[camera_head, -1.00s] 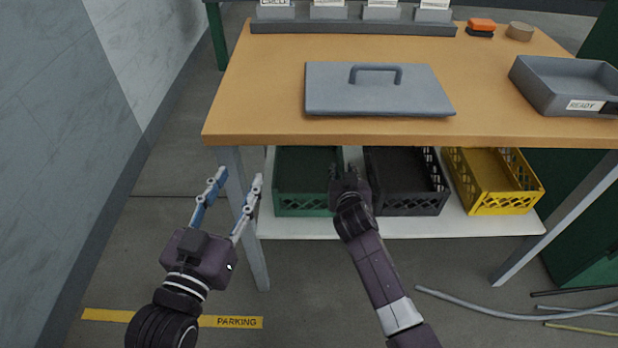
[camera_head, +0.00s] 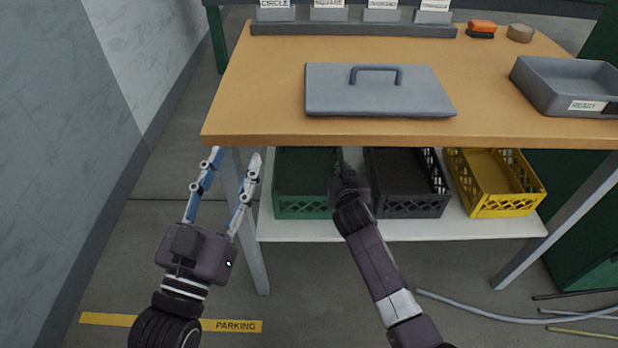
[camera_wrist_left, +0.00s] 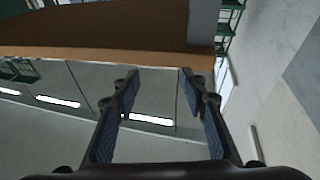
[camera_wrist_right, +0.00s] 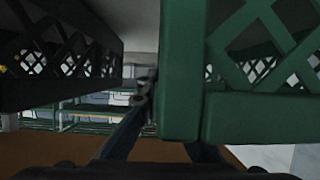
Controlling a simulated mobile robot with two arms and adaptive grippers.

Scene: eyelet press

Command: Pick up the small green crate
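The small green crate (camera_head: 300,203) sits on the white lower shelf, leftmost in a row of crates. It also shows large and close in the right wrist view (camera_wrist_right: 184,80). My right gripper (camera_head: 343,160) is at the crate's right front corner. In the right wrist view one finger is in the gap beside the green crate and the other is partly hidden behind its wall. The fingers look apart; contact cannot be told. My left gripper (camera_head: 235,158) is open and empty, left of the crate near the table leg. It also shows in the left wrist view (camera_wrist_left: 160,75).
A black crate (camera_head: 408,207) and a yellow crate (camera_head: 500,206) stand on the same shelf (camera_head: 400,230). The wooden tabletop (camera_head: 255,105) overhangs them, bearing a grey lid (camera_head: 335,95) and a grey tray (camera_head: 545,95). Table legs (camera_head: 250,240) flank the shelf.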

